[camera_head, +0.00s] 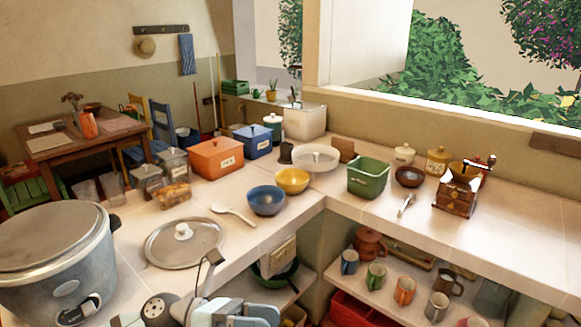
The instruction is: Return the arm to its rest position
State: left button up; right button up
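Grey and pale-blue parts of one of my arms, likely the left, show at the bottom edge, left of centre. A thin dark piece rises from them in front of the counter edge, near the lid (182,243). I cannot make out two fingertips or any held object there. My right gripper does not show.
A large rice cooker (55,255) stands at the left. A blue bowl (266,200), yellow bowl (292,181), white spoon (234,214), green bin (368,177) and coffee grinder (458,192) stand on the counter. Mugs (405,290) stand on a shelf below. Counter right of the grinder is clear.

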pick_arm(q)
jog(key=w+a+f+n+t+y, duration=0.25)
jog(key=f+n+t, duration=0.25)
jog(key=n+t, duration=0.7)
jog(key=w+a+f+n+t+y, duration=0.1)
jog(key=a+f+n+t+y, duration=0.45)
jog(key=n, duration=1.25)
jog(key=s+a+f+n+g+y, duration=0.2)
jog(key=s+a+f+n+y, duration=0.15)
jog(key=s+f+n, duration=0.55)
jog(key=s+a+f+n+g+y, duration=0.35)
jog(key=f+n, duration=0.25)
jog(key=f, duration=0.6)
notch_tip(320, 180, up, 13)
jog(key=s+t+p, duration=0.1)
jog(key=p, duration=1.3)
jog(key=shift+f+y, duration=0.15)
jog(key=shift+y, duration=0.15)
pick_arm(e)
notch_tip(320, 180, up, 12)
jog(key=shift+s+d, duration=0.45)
pick_arm(q)
jog(key=shift+s+a, duration=0.1)
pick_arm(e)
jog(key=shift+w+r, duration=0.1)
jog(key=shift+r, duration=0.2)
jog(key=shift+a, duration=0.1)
